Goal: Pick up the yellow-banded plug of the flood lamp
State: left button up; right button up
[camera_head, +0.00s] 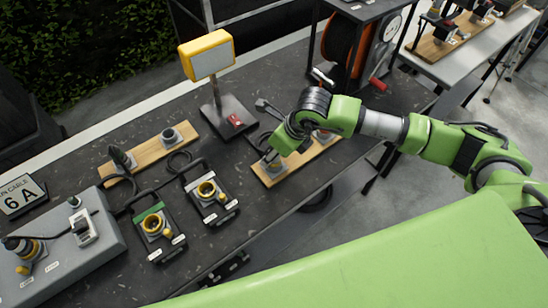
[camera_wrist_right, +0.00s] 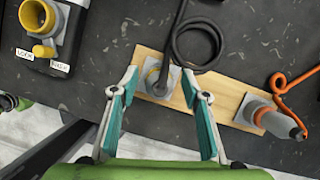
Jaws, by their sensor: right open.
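The yellow flood lamp (camera_head: 208,62) stands on a dark base on the bench in the head view. My right gripper (camera_head: 268,158) is low over the wooden board (camera_head: 262,176). In the right wrist view its two teal-padded fingers (camera_wrist_right: 159,70) are open. A grey plug (camera_wrist_right: 153,76) with a black cable sits on a grey block on the wooden board (camera_wrist_right: 222,92), between the fingers and not gripped. A faint yellowish band may show on it, but it is too small to be sure. My left gripper is not in view.
A grey plug with an orange cable (camera_wrist_right: 280,122) is on the same board, to the right. A black box with a yellow-ringed socket (camera_wrist_right: 40,20) is at the upper left. Another wooden board (camera_head: 150,150) and two socket boxes lie to the left of my arm.

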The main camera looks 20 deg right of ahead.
grip_shut()
jog(key=shift+r, duration=0.15)
jog(key=shift+r+b, duration=0.6)
jog(key=shift+b, duration=0.15)
jog(key=s+a+r+b, duration=0.1)
jog(key=s+a+r, duration=0.1)
jog(key=s+r, duration=0.4)
jog(key=s+a+r, duration=0.2)
jog(key=s+r, duration=0.5)
jog(key=r, duration=0.5)
jog(key=shift+s+a+r+b, duration=0.2)
jog(key=shift+r+b, duration=0.1)
jog(key=shift+b, duration=0.1)
